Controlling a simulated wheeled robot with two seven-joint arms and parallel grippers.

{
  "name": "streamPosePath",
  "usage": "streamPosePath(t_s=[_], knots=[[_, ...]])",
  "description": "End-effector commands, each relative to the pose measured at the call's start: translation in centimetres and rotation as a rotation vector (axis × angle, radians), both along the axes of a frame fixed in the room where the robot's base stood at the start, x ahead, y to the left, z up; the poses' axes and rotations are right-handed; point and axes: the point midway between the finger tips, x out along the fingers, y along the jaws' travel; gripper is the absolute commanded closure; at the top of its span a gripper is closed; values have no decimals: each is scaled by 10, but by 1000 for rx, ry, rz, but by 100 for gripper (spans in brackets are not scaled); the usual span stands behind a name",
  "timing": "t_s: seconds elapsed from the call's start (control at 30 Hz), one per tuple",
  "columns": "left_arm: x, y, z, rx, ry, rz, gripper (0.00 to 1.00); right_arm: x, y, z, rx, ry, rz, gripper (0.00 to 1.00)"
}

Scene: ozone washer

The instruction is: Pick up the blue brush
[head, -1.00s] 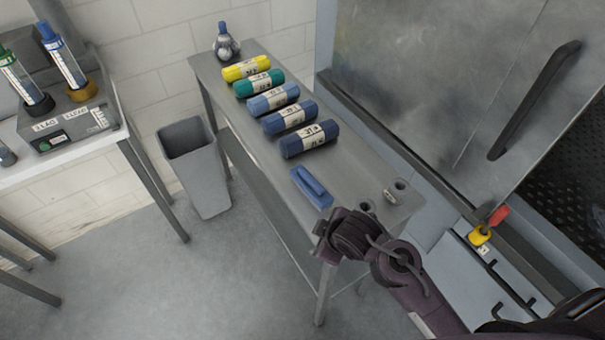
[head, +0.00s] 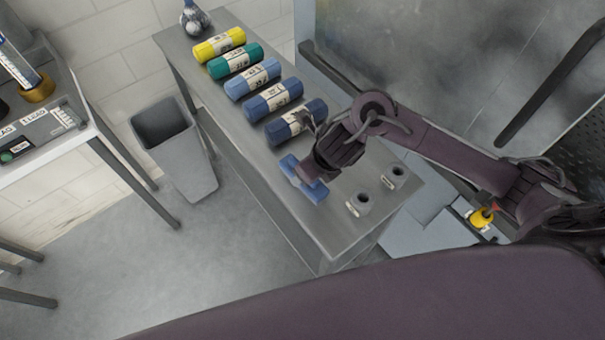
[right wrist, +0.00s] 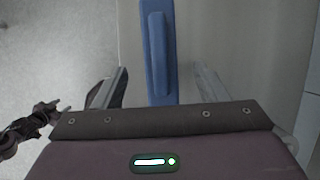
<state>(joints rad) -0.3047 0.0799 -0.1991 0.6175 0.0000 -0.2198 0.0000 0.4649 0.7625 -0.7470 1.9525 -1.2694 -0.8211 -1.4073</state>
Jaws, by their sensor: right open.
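The blue brush (head: 304,183) lies on the grey metal table (head: 237,152), near its front left edge. It is a flat blue block with a raised handle along it. In the head view my right gripper (head: 310,172) is above the brush and hides part of it. In the right wrist view the brush (right wrist: 158,55) runs lengthwise between the two fingers of my right gripper (right wrist: 160,88). The fingers are apart, one on each side, and the jaws are open and empty. I cannot tell the height left between fingers and brush. My left gripper is not in view.
Several rolls, yellow (head: 219,44), green (head: 235,61) and blue (head: 273,100), lie in a row behind the brush. Two small grey holders (head: 359,203) stand to its right. A grey bin (head: 175,150) stands on the floor to the left.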

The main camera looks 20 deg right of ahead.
Motion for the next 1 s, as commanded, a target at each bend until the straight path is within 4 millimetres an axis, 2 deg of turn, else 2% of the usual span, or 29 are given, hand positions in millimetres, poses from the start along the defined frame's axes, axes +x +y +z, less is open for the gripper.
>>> streamPosePath(t_s=[0.07,0.17,0.4,0.53,0.7,1.0], knots=[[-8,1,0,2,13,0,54,1,1,-6,0,2,-2,34],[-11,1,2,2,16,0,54,4,2,-17,1,4,-4,34],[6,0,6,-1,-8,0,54,15,8,-47,3,1,-5,34],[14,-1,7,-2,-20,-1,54,17,8,-52,3,-2,-5,34],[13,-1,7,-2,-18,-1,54,17,8,-52,3,-2,-5,34],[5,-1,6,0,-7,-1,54,17,8,-52,2,-2,-5,73]])
